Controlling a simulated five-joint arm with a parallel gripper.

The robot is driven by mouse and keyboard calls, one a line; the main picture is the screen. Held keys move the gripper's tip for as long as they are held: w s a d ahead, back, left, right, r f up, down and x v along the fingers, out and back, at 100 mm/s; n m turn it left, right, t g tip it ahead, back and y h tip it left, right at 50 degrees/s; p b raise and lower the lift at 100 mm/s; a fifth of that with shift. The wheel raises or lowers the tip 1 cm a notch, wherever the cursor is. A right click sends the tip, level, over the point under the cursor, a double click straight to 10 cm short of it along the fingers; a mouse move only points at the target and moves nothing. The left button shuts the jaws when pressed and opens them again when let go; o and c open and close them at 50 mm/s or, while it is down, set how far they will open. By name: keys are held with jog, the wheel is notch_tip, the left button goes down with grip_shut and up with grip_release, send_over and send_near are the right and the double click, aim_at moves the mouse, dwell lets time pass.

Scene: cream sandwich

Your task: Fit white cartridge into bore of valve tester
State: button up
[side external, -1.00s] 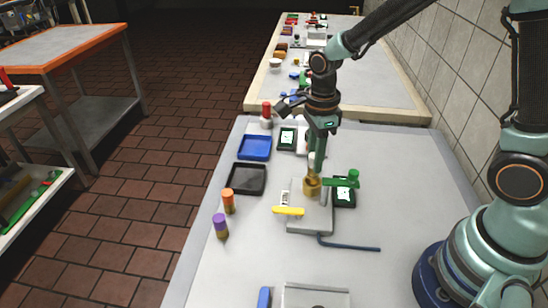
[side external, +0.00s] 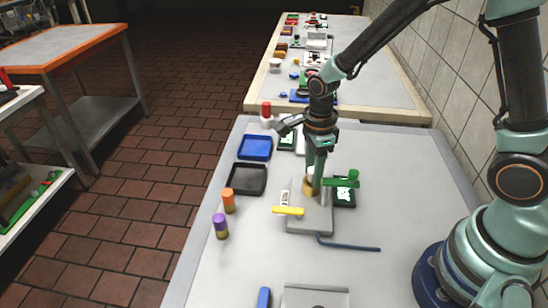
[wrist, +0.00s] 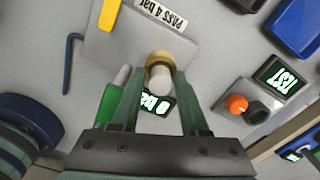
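The valve tester (side external: 308,226) is a grey block with a brass bore collar, a yellow lever and a green side handle. In the wrist view the white cartridge (wrist: 159,79) stands in the brass bore (wrist: 158,59), its pale end sticking out toward me. How deep it sits is hidden. My gripper (side external: 315,188) points down over the bore. In the wrist view its two green fingers (wrist: 158,75) straddle the cartridge, with a narrow gap on each side. The fingers hide part of the bore in the side view. The tester's lit display (side external: 344,192) is beside the bore.
A black tray (side external: 247,180) and a blue tray (side external: 254,147) lie to the left. Orange-capped (side external: 229,201) and purple-capped (side external: 220,227) cartridges stand nearby. A blue hex key (side external: 350,247) lies in front of the tester.

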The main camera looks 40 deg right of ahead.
jog(key=shift+r, duration=0.1)
notch_tip(320, 180, up, 12)
jog(key=s+d+r+n+t, duration=0.2)
jog(key=s+r+n, duration=0.1)
jog(key=n, duration=0.8)
jog(key=s+d+r+n+t, duration=0.3)
jog(key=s+r+n, duration=0.1)
jog(key=n, duration=0.7)
jog(key=shift+s+r+t, duration=0.25)
jog(key=shift+s+t, duration=0.05)
